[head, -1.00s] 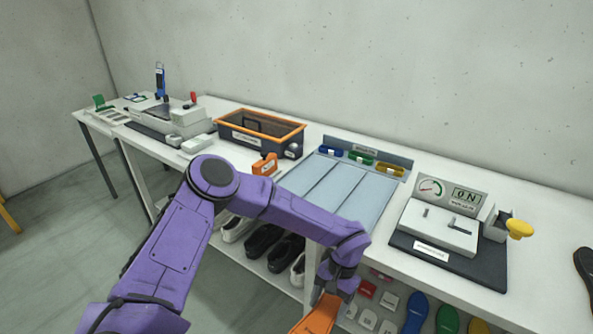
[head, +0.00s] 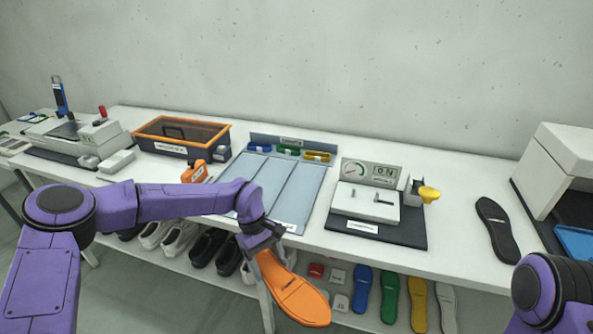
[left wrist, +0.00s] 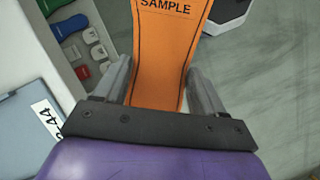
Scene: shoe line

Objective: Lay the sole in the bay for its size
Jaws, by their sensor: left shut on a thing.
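My left gripper (head: 264,246) is shut on the end of an orange sole (head: 293,292), which hangs in front of the table edge. In the left wrist view, the sole (left wrist: 165,45) is marked "SAMPLE" and lies between the two fingers (left wrist: 161,80). The grey-blue bay board (head: 267,189) on the table has three long bays, backed by blue (head: 258,147), green (head: 288,151) and yellow (head: 317,156) blocks. Its front edge, with a label ending in "44", shows in the left wrist view (left wrist: 22,150). My right arm shows at lower right; its gripper is out of view.
A gauge device (head: 370,203) stands right of the bays, with a dark sole (head: 497,230) farther right. An orange-rimmed bin (head: 182,137) and a small orange object (head: 194,172) are to the left. Coloured soles (head: 389,297) and shoes (head: 207,247) sit below the table.

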